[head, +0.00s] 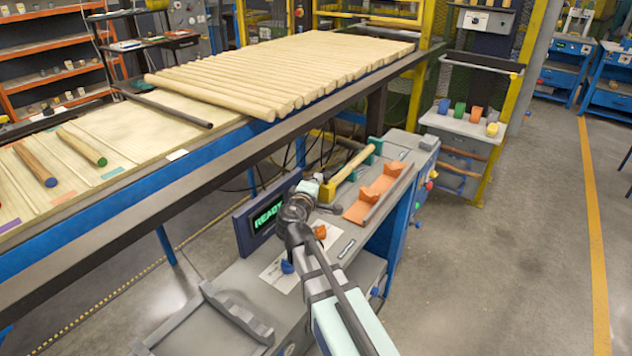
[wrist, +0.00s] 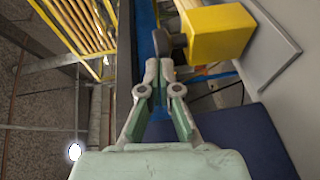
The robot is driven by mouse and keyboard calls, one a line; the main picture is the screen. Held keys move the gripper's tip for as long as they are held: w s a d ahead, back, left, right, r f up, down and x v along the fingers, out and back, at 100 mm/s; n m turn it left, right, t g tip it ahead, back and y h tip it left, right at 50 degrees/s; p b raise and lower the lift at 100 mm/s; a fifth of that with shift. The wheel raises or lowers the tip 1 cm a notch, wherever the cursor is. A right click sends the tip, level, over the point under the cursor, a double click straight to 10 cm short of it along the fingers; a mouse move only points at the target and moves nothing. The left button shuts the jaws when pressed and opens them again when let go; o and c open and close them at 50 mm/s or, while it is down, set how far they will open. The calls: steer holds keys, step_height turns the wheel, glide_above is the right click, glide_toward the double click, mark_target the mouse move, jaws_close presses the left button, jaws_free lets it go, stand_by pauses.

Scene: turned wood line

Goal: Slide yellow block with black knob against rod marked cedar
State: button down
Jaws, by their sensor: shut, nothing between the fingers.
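The yellow block (wrist: 218,32) is at the upper right of the wrist view, with a dark knob (wrist: 178,47) on its near left side. In the head view the yellow block (head: 327,188) is small and partly behind my gripper (head: 308,188). In the wrist view my gripper (wrist: 159,68) is shut and empty, with its fingertips just below and left of the knob, seemingly apart from it. A pale wooden rod (head: 352,164) lies by the yellow block between green holders. No cedar marking is legible, so I cannot tell which rod bears it.
A dark READY display (head: 268,214) stands left of my gripper. An orange notched rack (head: 378,193) lies to its right. Orange (head: 320,232) and blue (head: 287,267) pieces lie nearer. The long table (head: 190,105) holds many rods. Grey floor is open at right.

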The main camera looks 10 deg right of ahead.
steer(key=shift+w+d+f+b, duration=0.15)
steer(key=shift+w+d+b, duration=0.15)
steer(key=shift+w+b, duration=0.15)
steer(key=shift+w+d, duration=0.35)
steer(key=shift+d, duration=0.1)
steer(key=b+v, duration=0.1)
steer(key=v, duration=0.9)
steer(key=shift+b, duration=0.35)
